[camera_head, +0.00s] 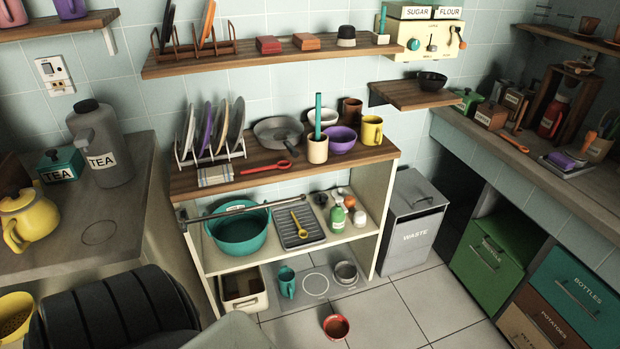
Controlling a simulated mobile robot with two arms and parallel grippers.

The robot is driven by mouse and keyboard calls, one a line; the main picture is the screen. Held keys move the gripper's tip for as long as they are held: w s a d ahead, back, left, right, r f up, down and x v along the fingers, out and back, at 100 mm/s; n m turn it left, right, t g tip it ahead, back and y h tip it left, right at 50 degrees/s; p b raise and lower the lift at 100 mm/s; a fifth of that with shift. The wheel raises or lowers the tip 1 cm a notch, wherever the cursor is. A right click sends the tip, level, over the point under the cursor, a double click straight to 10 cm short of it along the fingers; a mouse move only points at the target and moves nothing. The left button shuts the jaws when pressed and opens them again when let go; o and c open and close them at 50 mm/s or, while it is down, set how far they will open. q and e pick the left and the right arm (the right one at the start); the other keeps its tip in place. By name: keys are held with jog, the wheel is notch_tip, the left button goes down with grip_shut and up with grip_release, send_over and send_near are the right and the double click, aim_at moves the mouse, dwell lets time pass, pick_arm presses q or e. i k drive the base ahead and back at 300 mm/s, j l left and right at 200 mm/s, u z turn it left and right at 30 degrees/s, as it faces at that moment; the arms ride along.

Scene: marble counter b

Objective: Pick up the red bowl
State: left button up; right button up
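A small red bowl (336,327) sits upright on the tiled floor, in front of the shelf unit near the bottom middle of the head view. Its dark inside faces up and looks empty. Nothing touches it or covers it. Neither of my grippers can be made out in this view. A dark ribbed part and a grey part, which look like my own body, show at the bottom left, to the left of the bowl.
Behind the bowl stands the shelf unit (388,190) with dishes, a teal tub (238,252) and a teal mug (287,290). A grey waste bin (415,228) stands to its right. Green and teal drawers (487,262) line the right. Floor tiles right of the bowl are clear.

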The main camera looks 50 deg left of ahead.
aim_at(336, 327)
jog(key=u, duration=1.15)
jog(key=i+j+z, duration=0.25)
jog(key=j, duration=0.15)
